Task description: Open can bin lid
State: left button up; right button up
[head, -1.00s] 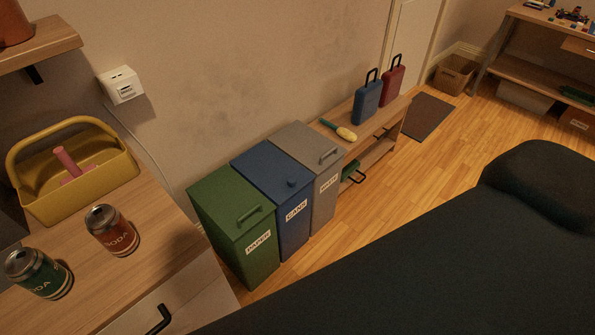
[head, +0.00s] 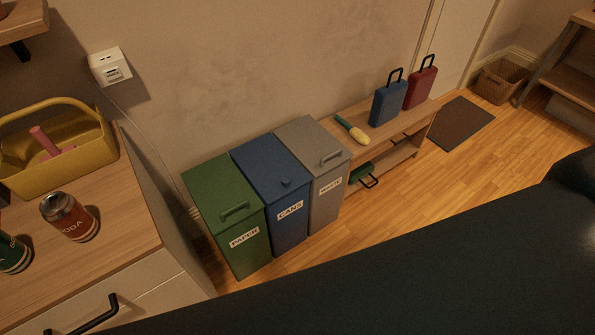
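The blue can bin (head: 288,223) stands against the wall, with a "CANS" label on its front. Its blue lid (head: 266,166) is closed and has a small round knob (head: 286,183) near the front edge. The green paper bin (head: 238,245) stands to its left and the grey waste bin (head: 325,196) to its right, both with closed lids and bar handles. Neither of my grippers shows in the head view. A large dark part of my own body covers the lower right.
A wooden cabinet (head: 150,210) at the left holds a yellow caddy (head: 85,172), a red soda can (head: 68,218) and a partly cut-off green can (head: 12,254). A low bench (head: 408,121) with blue and red cases stands right of the bins. Wooden floor (head: 400,200) before the bench is clear.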

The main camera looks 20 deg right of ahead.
aim_at(271, 170)
jog(key=l, duration=0.8)
jog(key=i+l, duration=0.15)
jog(key=l, duration=0.6)
jog(key=i+l, duration=0.2)
jog(key=i, duration=0.25)
